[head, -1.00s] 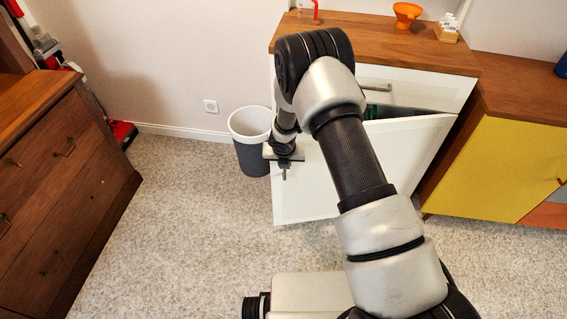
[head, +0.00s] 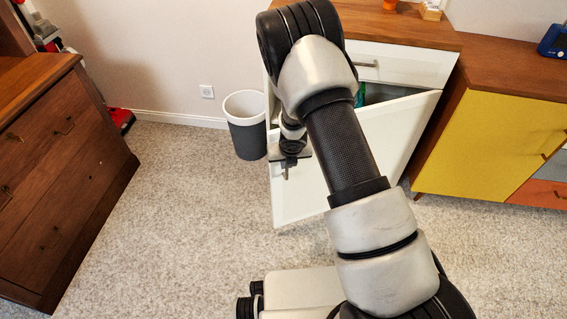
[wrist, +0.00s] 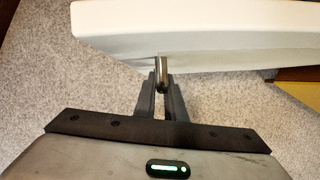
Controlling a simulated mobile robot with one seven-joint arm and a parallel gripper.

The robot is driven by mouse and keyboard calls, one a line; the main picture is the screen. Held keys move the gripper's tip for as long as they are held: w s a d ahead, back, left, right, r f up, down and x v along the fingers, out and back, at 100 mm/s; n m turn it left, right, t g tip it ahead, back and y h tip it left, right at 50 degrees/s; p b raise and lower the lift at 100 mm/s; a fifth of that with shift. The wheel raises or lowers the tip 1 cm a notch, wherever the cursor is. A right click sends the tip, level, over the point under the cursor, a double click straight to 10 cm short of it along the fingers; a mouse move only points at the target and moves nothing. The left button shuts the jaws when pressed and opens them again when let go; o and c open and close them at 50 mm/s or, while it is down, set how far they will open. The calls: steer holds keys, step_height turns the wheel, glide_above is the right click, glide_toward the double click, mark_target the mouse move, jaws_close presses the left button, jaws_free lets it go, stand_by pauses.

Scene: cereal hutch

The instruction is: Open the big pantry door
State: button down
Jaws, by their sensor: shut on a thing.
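The big pantry door (head: 302,197) is the white door of the white cabinet with a wooden top. It stands partly open, swung out from the cabinet front, with a dark gap behind its top edge. In the wrist view the door (wrist: 200,22) spans the top, seen nearly edge-on. Its metal handle (wrist: 162,72) sits between my fingertips. My gripper (wrist: 161,88) is shut on this handle. In the head view my gripper (head: 285,170) is at the door's left side, partly hidden by my arm, which also covers the door's middle.
A grey and white bin (head: 246,130) stands on the carpet left of the door. A yellow-fronted cabinet (head: 490,150) is at the right. A brown dresser (head: 60,170) is at the left. Carpet (head: 175,220) between the dresser and the door is clear. A drawer (head: 405,65) above the door is shut.

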stand_by(0.4)
steer(key=c, duration=1.8)
jaws_free()
steer(key=p+v, duration=0.6)
steer(key=v, duration=1.1)
steer(key=shift+s+r, duration=0.15)
steer(key=shift+s, duration=0.05)
